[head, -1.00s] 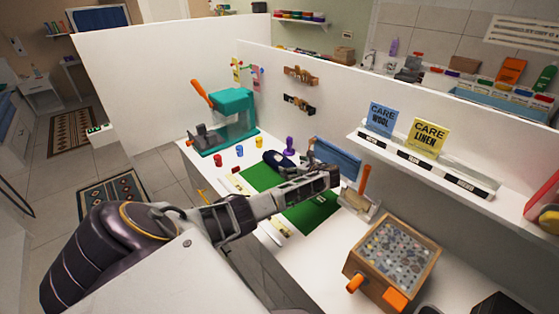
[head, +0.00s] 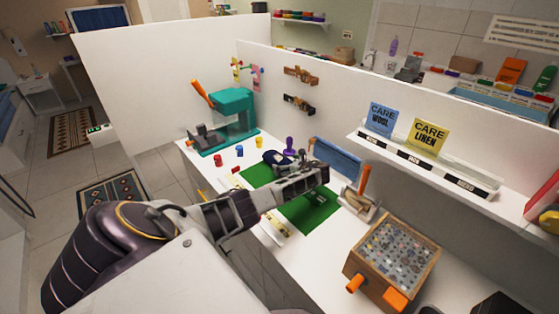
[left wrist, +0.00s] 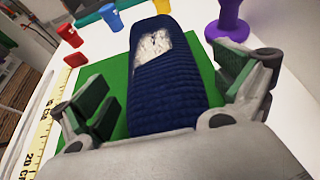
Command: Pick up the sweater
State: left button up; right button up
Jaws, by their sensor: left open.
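The sweater (left wrist: 165,85) is a dark blue ribbed knit piece with a whitish patch, lying over the green mat (left wrist: 120,70). In the head view the sweater (head: 273,156) shows as a small dark blue shape, partly hidden by my left gripper (head: 303,168). In the left wrist view my left gripper (left wrist: 163,88) is open, with one finger on each side of the sweater. The near end of the sweater is hidden by the gripper body. I cannot tell whether the fingers touch it. My right gripper is not in view.
A purple stamp-like object (left wrist: 230,20) stands close to the right finger. Red (left wrist: 69,34) and yellow cups stand at the mat's far left. A teal machine (head: 232,112), a blue panel (head: 338,160) and a wooden box (head: 392,255) surround the mat. A ruler (left wrist: 42,135) lies left.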

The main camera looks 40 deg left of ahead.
pick_arm(q)
jog(key=c, duration=1)
jog(key=shift+r, duration=0.15)
jog(key=shift+r, duration=4.9)
jog(key=shift+c, duration=0.2)
